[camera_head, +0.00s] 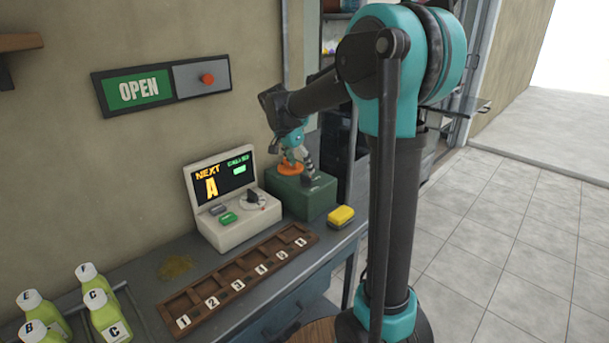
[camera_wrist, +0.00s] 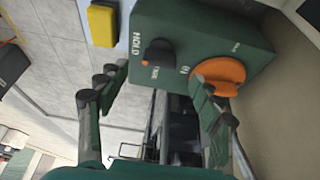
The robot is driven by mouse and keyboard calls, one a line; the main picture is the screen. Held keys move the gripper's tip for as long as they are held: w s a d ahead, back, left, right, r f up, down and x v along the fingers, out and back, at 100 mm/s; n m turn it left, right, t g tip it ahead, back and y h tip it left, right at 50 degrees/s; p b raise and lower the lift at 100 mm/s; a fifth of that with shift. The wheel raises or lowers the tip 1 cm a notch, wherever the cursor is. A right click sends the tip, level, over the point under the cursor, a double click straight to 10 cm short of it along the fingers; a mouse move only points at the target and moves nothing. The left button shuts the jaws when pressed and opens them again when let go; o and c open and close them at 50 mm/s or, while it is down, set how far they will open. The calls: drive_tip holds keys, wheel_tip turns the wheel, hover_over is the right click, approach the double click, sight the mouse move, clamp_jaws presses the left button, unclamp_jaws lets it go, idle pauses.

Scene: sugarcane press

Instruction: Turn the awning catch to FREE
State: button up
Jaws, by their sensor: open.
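A dark green box (camera_head: 300,200) stands at the far right end of the counter. On top it carries an orange round knob (camera_head: 289,170) and a smaller black knob. In the wrist view, the black knob (camera_wrist: 159,52) sits near the word HOLD on the green box (camera_wrist: 215,35); a smaller label beside it is too small to read surely. The orange knob (camera_wrist: 222,76) is at the right. My gripper (camera_wrist: 158,80) is open and empty, its fingers apart. The right finger overlaps the orange knob in view; contact cannot be told. In the head view, my gripper (camera_head: 300,155) is over the box.
A console with a screen (camera_head: 228,190) stands left of the box. A yellow block (camera_head: 341,217) lies at its right. A numbered wooden rack (camera_head: 235,282) lies in front. Several bottles (camera_head: 100,305) stand at lower left. An OPEN sign (camera_head: 140,90) hangs on the wall.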

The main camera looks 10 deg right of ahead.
sight(305, 175)
drive_tip(key=shift+x, duration=2.55)
drive_tip(key=shift+c, duration=0.6)
drive_tip(key=c, duration=1)
drive_tip(key=shift+c, duration=0.2)
